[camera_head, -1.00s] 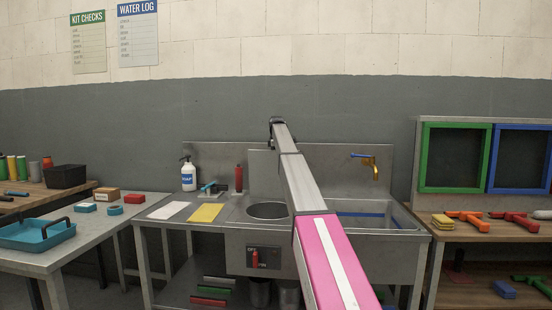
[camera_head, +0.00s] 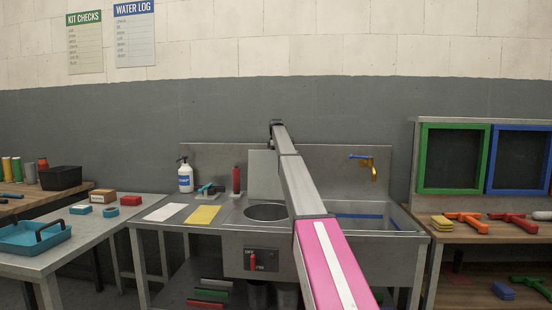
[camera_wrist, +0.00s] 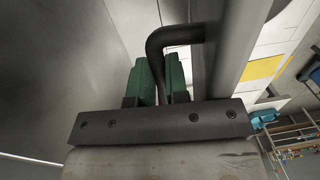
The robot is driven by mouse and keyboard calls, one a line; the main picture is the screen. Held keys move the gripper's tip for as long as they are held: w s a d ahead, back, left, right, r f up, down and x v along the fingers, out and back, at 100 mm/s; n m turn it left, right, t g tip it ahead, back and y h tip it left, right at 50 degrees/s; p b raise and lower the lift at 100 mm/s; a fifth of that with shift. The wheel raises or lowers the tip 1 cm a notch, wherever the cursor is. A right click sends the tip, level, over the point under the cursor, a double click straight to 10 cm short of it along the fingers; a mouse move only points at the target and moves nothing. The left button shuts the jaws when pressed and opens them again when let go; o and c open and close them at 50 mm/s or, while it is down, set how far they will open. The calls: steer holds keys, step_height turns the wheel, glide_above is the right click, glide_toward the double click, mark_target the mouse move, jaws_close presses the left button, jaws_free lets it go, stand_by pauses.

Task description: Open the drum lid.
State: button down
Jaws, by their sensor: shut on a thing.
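The drum is the round steel well (camera_head: 266,212) set into the counter. Its lid is a grey square panel (camera_head: 262,175) standing steeply upright behind the opening, so the opening shows uncovered. My gripper is at the far end of my arm, above the lid's upper right side in the head view, where its fingers cannot be made out. In the wrist view its green-padded fingers (camera_wrist: 161,78) are closed around a dark bent handle (camera_wrist: 176,36). The handle meets a grey panel seen nearly edge-on (camera_wrist: 232,55), which looks like the lid. The handle's far end is hidden between the fingers.
A red bottle (camera_head: 236,179) stands just left of the lid, with a soap bottle (camera_head: 185,176) further left. A yellow cloth (camera_head: 203,215) lies on the counter. The sink with a brass tap (camera_head: 373,172) is to the right. A red switch (camera_head: 253,260) is on the front.

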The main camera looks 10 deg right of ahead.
steer(key=c, duration=1.1)
jaws_free()
steer(key=shift+w+d+f, duration=0.2)
steer(key=shift+w+f, duration=0.05)
steer(key=shift+w, duration=0.25)
steer(key=shift+s+r, duration=0.1)
steer(key=r, duration=1.1)
steer(key=shift+w, duration=0.35)
steer(key=shift+s+f, duration=0.1)
